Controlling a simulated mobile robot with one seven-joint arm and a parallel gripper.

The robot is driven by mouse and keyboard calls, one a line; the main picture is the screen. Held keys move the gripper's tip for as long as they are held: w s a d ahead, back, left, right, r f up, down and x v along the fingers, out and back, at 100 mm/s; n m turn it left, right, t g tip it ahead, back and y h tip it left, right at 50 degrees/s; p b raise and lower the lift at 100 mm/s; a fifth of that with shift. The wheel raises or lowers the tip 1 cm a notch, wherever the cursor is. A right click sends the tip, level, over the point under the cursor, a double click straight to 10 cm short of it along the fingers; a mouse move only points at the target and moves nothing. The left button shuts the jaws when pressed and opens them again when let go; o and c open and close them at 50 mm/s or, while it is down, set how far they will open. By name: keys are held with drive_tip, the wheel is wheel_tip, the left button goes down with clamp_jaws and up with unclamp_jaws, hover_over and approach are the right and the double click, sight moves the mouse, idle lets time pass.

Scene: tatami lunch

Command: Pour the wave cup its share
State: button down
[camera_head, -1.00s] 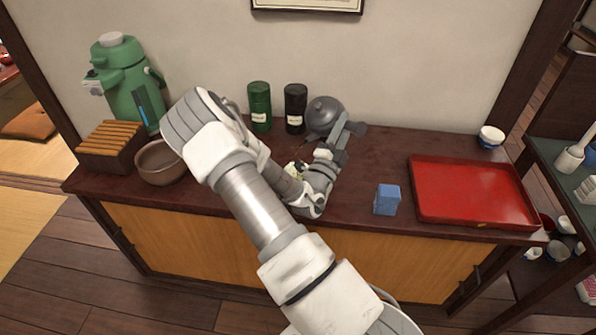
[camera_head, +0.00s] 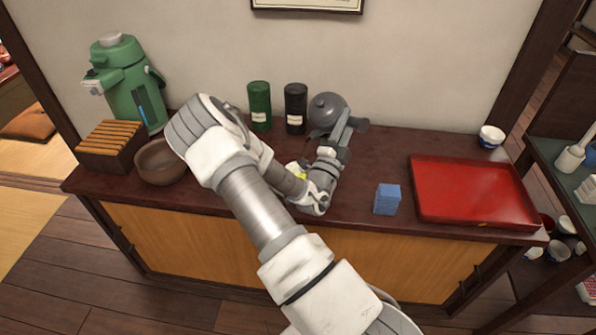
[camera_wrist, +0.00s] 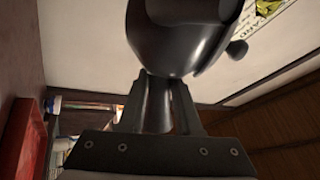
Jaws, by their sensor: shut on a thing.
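My gripper (camera_head: 346,126) is shut on the side handle of a dark grey teapot (camera_head: 326,110). The teapot is near the wall, at the back of the dark counter, and looks held above it. In the wrist view the fingers (camera_wrist: 160,88) close around the handle, and the teapot's round body (camera_wrist: 185,35) is beyond them. A small white cup with a blue lower part (camera_head: 491,137) stands at the back right of the counter, far from my gripper. Its pattern is too small to tell whether it is waves.
A red tray (camera_head: 470,190) and a blue block (camera_head: 387,199) are on the right. Green (camera_head: 259,105) and black (camera_head: 295,108) canisters stand left of the teapot. A brown bowl (camera_head: 160,165), slatted wooden box (camera_head: 112,140) and green air pot (camera_head: 125,80) are on the left. My forearm hides the middle.

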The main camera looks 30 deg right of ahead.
drive_tip(key=shift+d+r, duration=0.2)
drive_tip(key=shift+d, duration=0.15)
idle(0.3)
drive_tip(key=shift+s+a+r+t+h+b, duration=0.15)
drive_tip(key=shift+a+r+t+h+b, duration=0.15)
drive_tip(key=shift+h, duration=0.2)
idle(0.7)
drive_tip(key=w+d+f+m+g+y+p, duration=0.1)
drive_tip(key=w+d+f+g+y+p, duration=0.1)
drive_tip(key=d+f+g+y+p, duration=0.2)
drive_tip(key=d+g+y+p, duration=0.1)
drive_tip(key=y, duration=0.2)
drive_tip(key=shift+w+d+f+m+g, duration=0.15)
drive_tip(key=shift+w+f+m+g, duration=0.15)
drive_tip(key=shift+w+f, duration=0.1)
idle(0.5)
drive_tip(key=shift+r, duration=0.1)
idle(0.5)
